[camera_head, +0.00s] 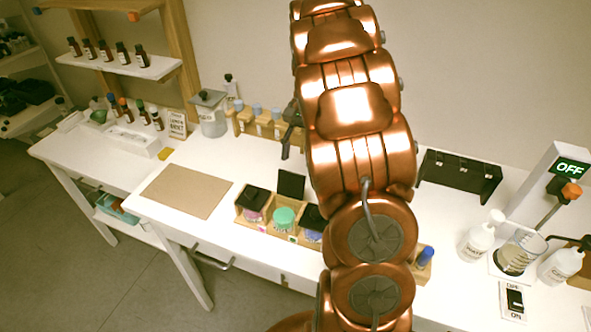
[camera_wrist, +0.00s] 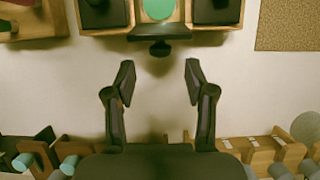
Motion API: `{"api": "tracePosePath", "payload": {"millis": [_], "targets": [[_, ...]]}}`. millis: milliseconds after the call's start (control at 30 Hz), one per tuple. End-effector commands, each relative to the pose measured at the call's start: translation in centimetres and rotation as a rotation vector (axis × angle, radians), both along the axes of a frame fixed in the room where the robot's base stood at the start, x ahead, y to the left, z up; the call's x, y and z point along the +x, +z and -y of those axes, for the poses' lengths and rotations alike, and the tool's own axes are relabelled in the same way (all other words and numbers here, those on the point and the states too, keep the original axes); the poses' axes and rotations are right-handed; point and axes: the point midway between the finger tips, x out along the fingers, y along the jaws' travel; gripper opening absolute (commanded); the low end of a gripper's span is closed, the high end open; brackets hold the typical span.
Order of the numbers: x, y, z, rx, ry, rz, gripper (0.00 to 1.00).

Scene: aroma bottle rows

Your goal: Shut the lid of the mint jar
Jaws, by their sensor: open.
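The mint jar (camera_head: 284,218) shows its green top in the middle compartment of a wooden box (camera_head: 240,222). Its black lid (camera_head: 291,184) stands raised behind it. In the wrist view the mint top (camera_wrist: 158,9) is at the upper edge, and the lid (camera_wrist: 160,33) is seen nearly edge-on with its knob toward me. My gripper (camera_wrist: 158,78) is open and empty behind the lid, its fingertips apart from it. Only a dark part of my gripper shows in the head view beside my arm, which hides the rest.
Black lids (camera_head: 252,198) cover the neighbouring compartments. A rack of blue-capped bottles (camera_head: 260,127) stands behind, and racks line the bottom of the wrist view. A brown mat (camera_head: 186,190) lies left. White pump bottles (camera_head: 478,240) and a beaker (camera_head: 516,256) stand right.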

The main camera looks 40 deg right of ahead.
Motion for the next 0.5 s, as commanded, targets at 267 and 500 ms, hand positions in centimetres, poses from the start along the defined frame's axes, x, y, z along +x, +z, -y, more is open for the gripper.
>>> {"api": "tracePosePath", "payload": {"millis": [267,500], "targets": [[-0.7,-2.7,-1.1,0.0,0.001,-0.003,0.54],[-0.9,-4.2,-1.6,0.0,0.0,-0.001,0.54]]}}
